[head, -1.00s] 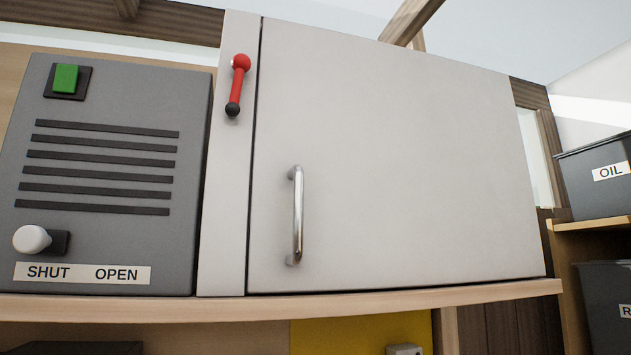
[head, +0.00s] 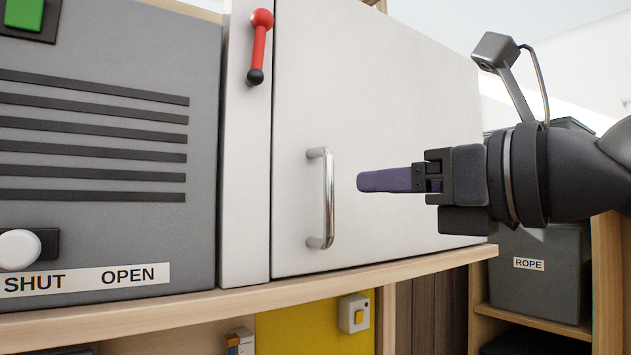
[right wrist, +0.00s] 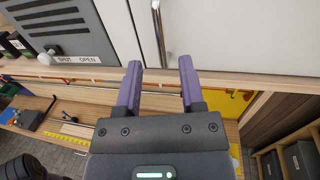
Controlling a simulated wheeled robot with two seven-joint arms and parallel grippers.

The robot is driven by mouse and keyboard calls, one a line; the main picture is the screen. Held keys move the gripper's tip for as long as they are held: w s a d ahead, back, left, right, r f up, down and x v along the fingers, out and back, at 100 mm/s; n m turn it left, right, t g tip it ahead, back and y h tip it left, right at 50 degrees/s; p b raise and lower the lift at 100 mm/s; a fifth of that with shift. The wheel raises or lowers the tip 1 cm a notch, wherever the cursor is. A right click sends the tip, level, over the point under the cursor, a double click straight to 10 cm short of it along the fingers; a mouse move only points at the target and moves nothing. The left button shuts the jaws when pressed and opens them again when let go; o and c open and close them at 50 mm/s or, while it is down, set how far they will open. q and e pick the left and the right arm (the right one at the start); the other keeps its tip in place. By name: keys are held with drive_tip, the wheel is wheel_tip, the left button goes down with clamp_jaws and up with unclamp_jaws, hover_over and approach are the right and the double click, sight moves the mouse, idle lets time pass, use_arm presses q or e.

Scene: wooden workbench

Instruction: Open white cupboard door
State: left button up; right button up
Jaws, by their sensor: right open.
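The white cupboard door (head: 400,110) is closed, with a vertical metal bar handle (head: 329,198) low near its left edge. A red lever with a black knob (head: 260,45) sits on the white frame left of the door, pointing down. My right gripper (head: 362,181) is in front of the door, to the right of the handle and apart from it. In the right wrist view, its two purple fingers (right wrist: 160,80) are spread and empty, and the handle (right wrist: 160,30) shows beyond the gap between them. My left gripper is in neither view.
A grey panel (head: 100,120) with a white knob (head: 20,249) over a SHUT/OPEN label stands left of the cupboard. A wooden shelf edge (head: 240,300) runs below. A bin marked ROPE (head: 540,280) is at right.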

sight(333, 186)
drive_tip(key=p+x, duration=0.3)
drive_tip(key=x, duration=0.4)
drive_tip(key=shift+w+a+r, duration=0.1)
drive_tip(key=shift+a+r, duration=0.05)
drive_tip(key=shift+a, duration=0.05)
drive_tip(key=shift+w+a, duration=0.15)
drive_tip(key=shift+w, duration=0.1)
clamp_jaws()
idle(0.8)
